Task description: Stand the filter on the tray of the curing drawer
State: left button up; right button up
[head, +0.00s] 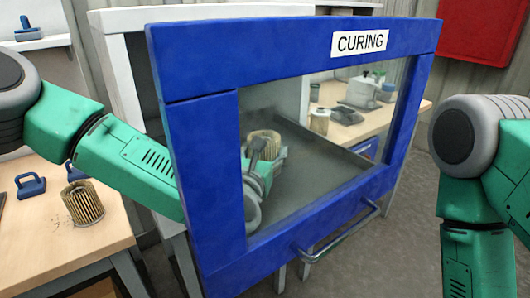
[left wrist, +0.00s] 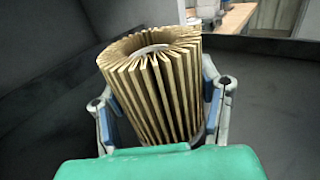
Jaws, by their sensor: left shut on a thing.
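A pleated tan filter (head: 264,137) shows through the window of the blue curing drawer (head: 200,130), over the dark tray (head: 325,165). My left gripper (head: 258,150) reaches in behind the drawer's front and is shut on this filter. In the left wrist view the filter (left wrist: 155,90) stands between the two fingers of the left gripper (left wrist: 163,100), roughly upright with a slight lean. Its lower end is hidden, so I cannot tell whether it touches the tray. My right arm is at the right edge, its gripper out of view.
A second pleated filter (head: 82,203) stands on the left wooden bench (head: 60,245), near a blue-handled tool (head: 30,184). Another filter (head: 320,121) stands on the bench behind the window. The drawer's front frame and handle (head: 338,235) are close to my left arm. The tray's right part looks clear.

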pick_arm(q)
jog(key=shift+f+b, duration=0.55)
dwell(0.8)
jog(key=o, duration=1.2)
notch_tip(320, 180, up, 10)
